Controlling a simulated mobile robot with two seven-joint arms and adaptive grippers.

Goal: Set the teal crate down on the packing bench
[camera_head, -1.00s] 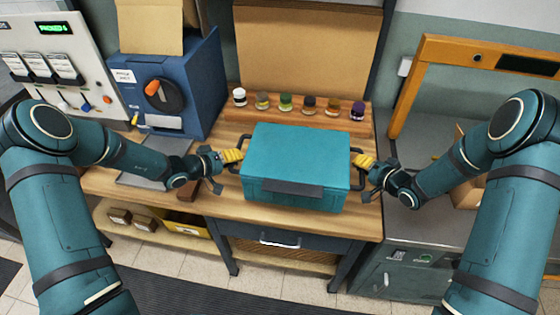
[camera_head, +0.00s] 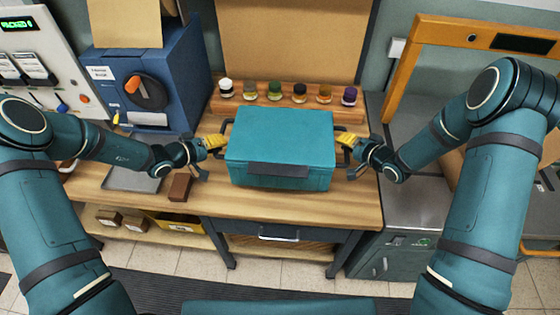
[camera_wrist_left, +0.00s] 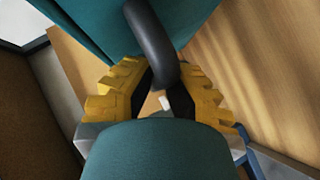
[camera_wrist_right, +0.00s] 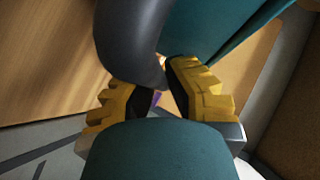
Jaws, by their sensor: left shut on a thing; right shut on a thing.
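The teal crate (camera_head: 280,135), lid shut, is level over the middle of the wooden packing bench (camera_head: 355,208). Whether its underside touches the bench top I cannot tell. My left gripper (camera_head: 216,142) is shut on the crate's left dark handle, which shows between the yellow fingers in the left wrist view (camera_wrist_left: 152,45). My right gripper (camera_head: 346,140) is shut on the right dark handle, which shows in the right wrist view (camera_wrist_right: 130,45). The crate hides the bench top beneath it.
Several small jars (camera_head: 275,91) stand in a row on a wooden rack behind the crate. A blue machine (camera_head: 150,85) stands at the back left. A brown block (camera_head: 180,187) and a grey plate (camera_head: 133,180) lie left of the crate. A bare bench strip lies in front.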

